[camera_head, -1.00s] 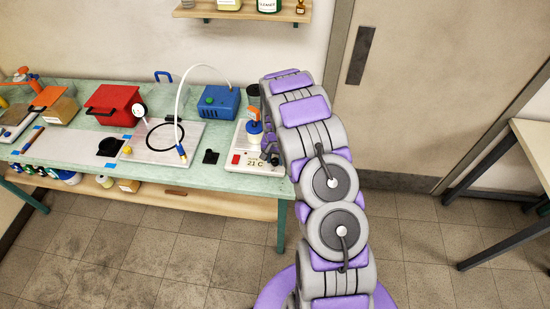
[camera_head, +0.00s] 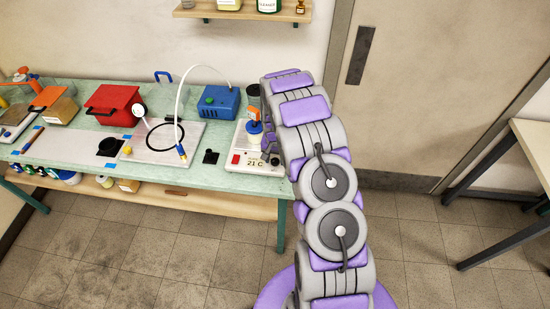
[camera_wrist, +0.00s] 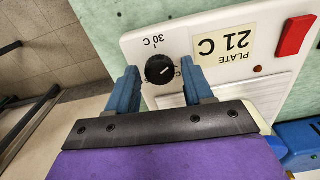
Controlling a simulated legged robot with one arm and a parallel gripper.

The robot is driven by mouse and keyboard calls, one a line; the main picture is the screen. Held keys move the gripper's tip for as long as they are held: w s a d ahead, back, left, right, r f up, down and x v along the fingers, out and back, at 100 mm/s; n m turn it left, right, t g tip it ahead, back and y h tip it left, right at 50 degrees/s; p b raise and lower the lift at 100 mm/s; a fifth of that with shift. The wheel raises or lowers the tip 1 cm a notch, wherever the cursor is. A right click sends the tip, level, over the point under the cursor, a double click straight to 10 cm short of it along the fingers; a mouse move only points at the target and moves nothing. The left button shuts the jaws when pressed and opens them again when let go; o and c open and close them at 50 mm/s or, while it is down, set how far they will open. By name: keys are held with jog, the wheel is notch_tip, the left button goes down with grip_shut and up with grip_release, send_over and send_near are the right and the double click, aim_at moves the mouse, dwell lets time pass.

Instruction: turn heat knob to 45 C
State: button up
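The white hot plate (camera_head: 240,167) is at the right end of the bench, under my gripper (camera_head: 269,152). Its label reads "PLATE 21 C" (camera_wrist: 226,47). In the wrist view, the black heat knob (camera_wrist: 159,69) has a pale pointer mark and a "30 C" mark printed beside it. Other scale marks are partly hidden by a finger. My gripper also shows in the wrist view (camera_wrist: 160,78), with its two blue fingers apart, one on each side of the knob. I cannot tell whether they touch it.
A red switch (camera_wrist: 295,36) is on the plate's panel. A red box (camera_head: 113,104) stands further left. Open floor lies in front of the bench.

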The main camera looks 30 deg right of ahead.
aim_at(275, 160)
jog(key=shift+o, duration=0.5)
notch_tip(275, 160, up, 17)
jog(key=shift+r+p, duration=0.15)
jog(key=shift+p, duration=0.15)
dwell(0.4)
